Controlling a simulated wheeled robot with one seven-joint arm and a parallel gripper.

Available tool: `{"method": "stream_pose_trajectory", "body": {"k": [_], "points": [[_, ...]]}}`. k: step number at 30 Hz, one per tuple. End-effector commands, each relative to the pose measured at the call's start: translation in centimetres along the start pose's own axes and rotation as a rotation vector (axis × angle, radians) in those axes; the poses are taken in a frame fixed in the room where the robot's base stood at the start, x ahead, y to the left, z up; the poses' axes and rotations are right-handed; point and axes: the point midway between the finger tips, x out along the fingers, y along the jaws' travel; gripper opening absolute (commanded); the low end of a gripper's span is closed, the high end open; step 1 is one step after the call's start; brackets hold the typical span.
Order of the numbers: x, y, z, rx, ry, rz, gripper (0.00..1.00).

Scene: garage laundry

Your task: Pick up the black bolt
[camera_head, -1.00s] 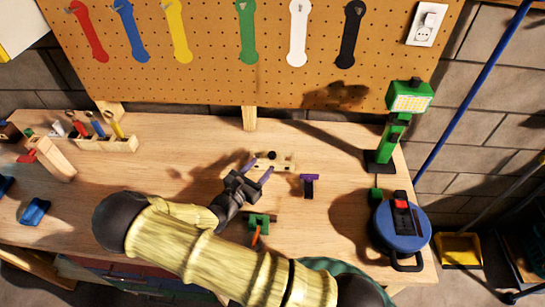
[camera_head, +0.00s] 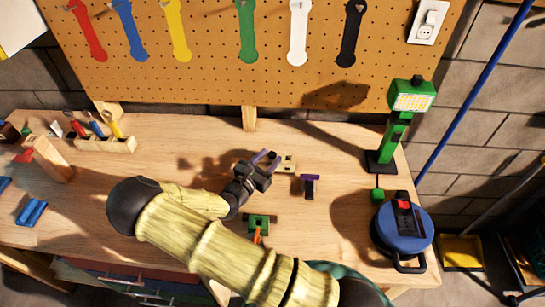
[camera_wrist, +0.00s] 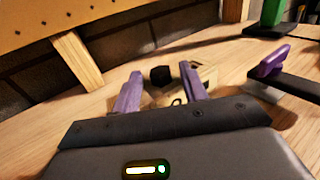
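The black bolt (camera_head: 272,154) shows its dark head at a small light wooden block (camera_head: 288,163) on the workbench. In the wrist view the bolt head (camera_wrist: 160,76) appears between my two purple fingertips, slightly beyond them, with the wooden block (camera_wrist: 207,74) behind and to the right. My gripper (camera_head: 266,159) is open, one finger toward each side of the bolt. I see no clear contact between fingers and bolt. The bolt's lower part is hidden.
A purple-handled tool (camera_head: 310,185) lies right of the block. A green-and-orange tool (camera_head: 257,224) lies nearer. A green work lamp (camera_head: 385,140) and a blue cable reel (camera_head: 403,230) stand to the right. The pegboard (camera_head: 220,80) rises behind the bench.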

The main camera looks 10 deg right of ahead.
Motion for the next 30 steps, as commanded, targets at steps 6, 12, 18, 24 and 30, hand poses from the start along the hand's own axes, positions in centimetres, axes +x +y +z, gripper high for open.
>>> {"method": "stream_pose_trajectory", "body": {"k": [6,12,18,24,30], "points": [[0.0,0.0,0.0,0.0,0.0,0.0,0.0],[0.0,0.0,0.0,0.0,0.0,0.0,0.0],[0.0,0.0,0.8,0.002,-0.001,0.0,0.0],[0.0,0.0,3.4,0.005,0.0,-0.001,0.0],[-0.1,0.1,7.0,0.005,0.001,0.001,0.0]]}}
